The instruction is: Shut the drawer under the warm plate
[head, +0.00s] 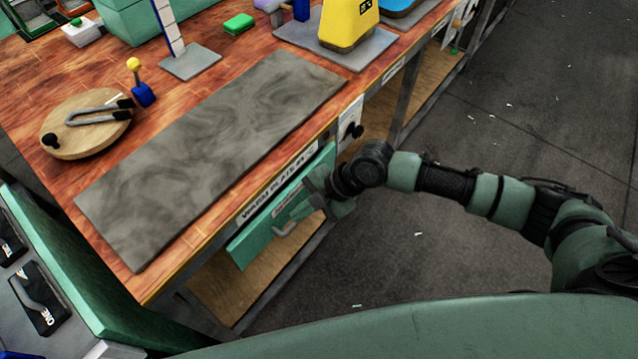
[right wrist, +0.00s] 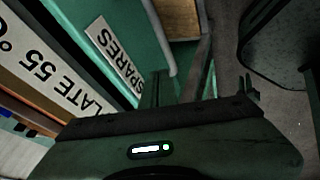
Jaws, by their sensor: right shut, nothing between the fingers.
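The warm plate (head: 210,150) is a flat grey slab on the wooden workbench, with a "WARM PLATE 55°" label on the bench edge below it. The green drawer front (head: 255,240) is under that edge, with a bar handle (head: 285,230) and a "SPARES" label (right wrist: 113,50). In the right wrist view a dark strip runs between the bench edge and the drawer front; how far the drawer stands out is hard to tell. My right gripper (head: 312,190) is shut and empty, close against the drawer front's right part; contact is unclear. My left gripper is out of view.
A black knob (head: 352,130) is on the bench edge right of the drawer. A round wooden board (head: 85,135), a yellow object (head: 348,22) and a green block (head: 238,24) are on the bench. A wooden lower shelf (head: 235,285) lies beneath. The floor at right is open.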

